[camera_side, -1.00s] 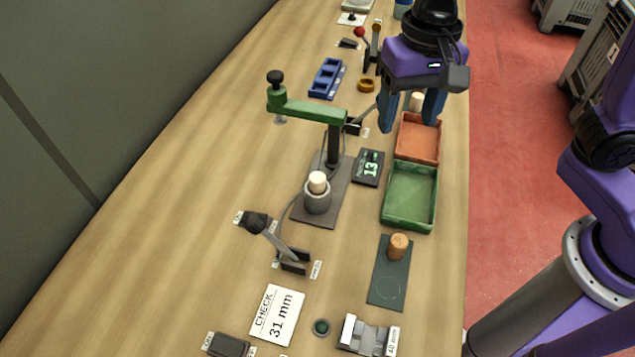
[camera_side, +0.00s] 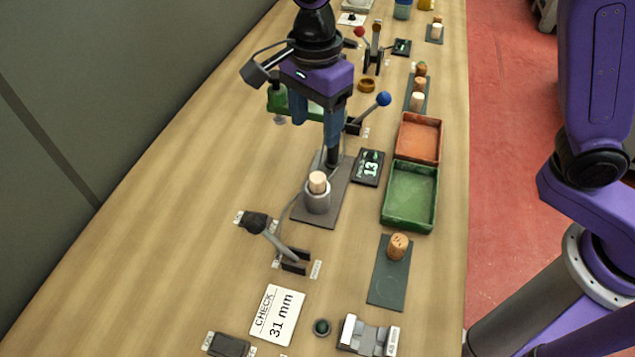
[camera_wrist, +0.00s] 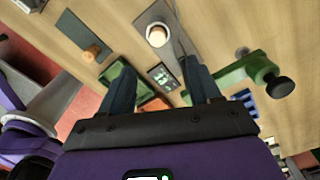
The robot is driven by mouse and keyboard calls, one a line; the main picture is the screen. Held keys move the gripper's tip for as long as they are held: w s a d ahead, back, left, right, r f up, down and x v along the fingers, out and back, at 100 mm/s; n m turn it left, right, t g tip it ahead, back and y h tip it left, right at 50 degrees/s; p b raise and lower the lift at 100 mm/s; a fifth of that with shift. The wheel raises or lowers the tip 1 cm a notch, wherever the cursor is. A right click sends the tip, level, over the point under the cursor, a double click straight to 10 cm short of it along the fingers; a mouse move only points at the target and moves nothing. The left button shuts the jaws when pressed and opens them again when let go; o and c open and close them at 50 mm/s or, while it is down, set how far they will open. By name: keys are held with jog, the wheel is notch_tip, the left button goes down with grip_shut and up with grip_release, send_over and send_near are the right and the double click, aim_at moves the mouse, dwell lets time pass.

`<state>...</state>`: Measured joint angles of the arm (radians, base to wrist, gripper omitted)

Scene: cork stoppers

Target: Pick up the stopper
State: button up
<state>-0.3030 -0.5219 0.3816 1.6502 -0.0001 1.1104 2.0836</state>
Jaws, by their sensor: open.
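A pale cork stopper (camera_side: 318,182) stands upright in a grey cup (camera_side: 317,203) on a dark base plate (camera_side: 331,208). The wrist view shows this stopper (camera_wrist: 156,36) too, beyond my fingers. A browner stopper (camera_side: 398,246) stands on a dark green mat (camera_side: 388,287) nearer the front, and it also shows in the wrist view (camera_wrist: 89,54). Several more stoppers (camera_side: 417,101) stand on a mat farther back. My gripper (camera_side: 316,132) is open and empty, in front of the green-armed stand and hiding much of it. In the wrist view my fingers (camera_wrist: 160,82) are spread apart.
An orange tray (camera_side: 419,138) and a green tray (camera_side: 409,196) stand right of the plate. A display reading 13 (camera_side: 368,167) lies beside it. A blue-knobbed lever (camera_side: 383,99) and a black-knobbed lever (camera_side: 256,222) stick up. The table's left side is clear.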

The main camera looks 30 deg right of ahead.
send_over(317, 177)
notch_tip(317, 177, down, 7)
jog(key=shift+w+f, duration=0.15)
jog(key=shift+f, duration=0.05)
jog(key=shift+s+f, duration=0.2)
jog(key=shift+f, duration=2.45)
jog(key=c, duration=1.1)
